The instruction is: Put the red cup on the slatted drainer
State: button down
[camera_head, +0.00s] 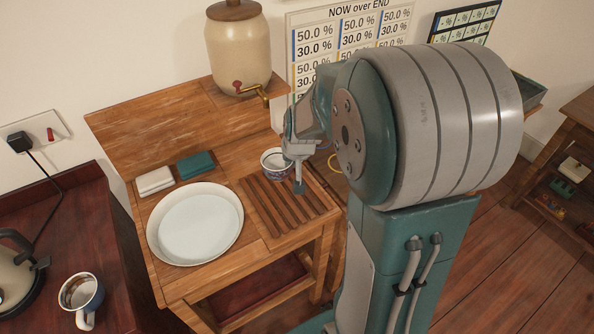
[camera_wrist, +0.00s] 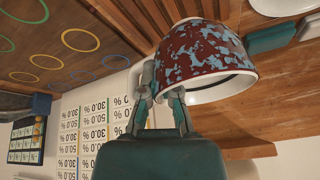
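The red cup (camera_wrist: 207,50) is mottled with pale blue and has a white inside. In the wrist view it looks upside down, with the slats beyond it. In the head view the cup (camera_head: 272,162) shows its pale rim and inside beside my gripper (camera_head: 299,170), at the drainer's back edge. My gripper (camera_wrist: 163,84) has its fingers drawn close together at the cup's near side and appears shut on it; the exact contact is hidden. The slatted drainer (camera_head: 285,207) is brown wood. I cannot tell whether the cup touches it.
A white basin (camera_head: 196,224) stands left of the drainer, with white (camera_head: 154,181) and green (camera_head: 196,165) blocks behind it. A crock with a tap (camera_head: 238,50) stands at the back. Another mug (camera_head: 80,294) and a kettle (camera_head: 15,270) are on the left table.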

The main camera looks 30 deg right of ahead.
jog(key=w+d+f, duration=0.1)
jog(key=f, duration=0.1)
jog(key=w+d+f, duration=0.4)
jog(key=shift+w+d+f, duration=0.15)
jog(key=shift+w+f, duration=0.05)
jog(key=shift+f, duration=0.2)
jog(key=shift+w+d+f, duration=0.1)
jog(key=shift+f, duration=0.8)
jog(key=shift+w+d+f, duration=0.1)
jog(key=shift+f, duration=0.8)
jog(key=c, duration=0.8)
grip_release()
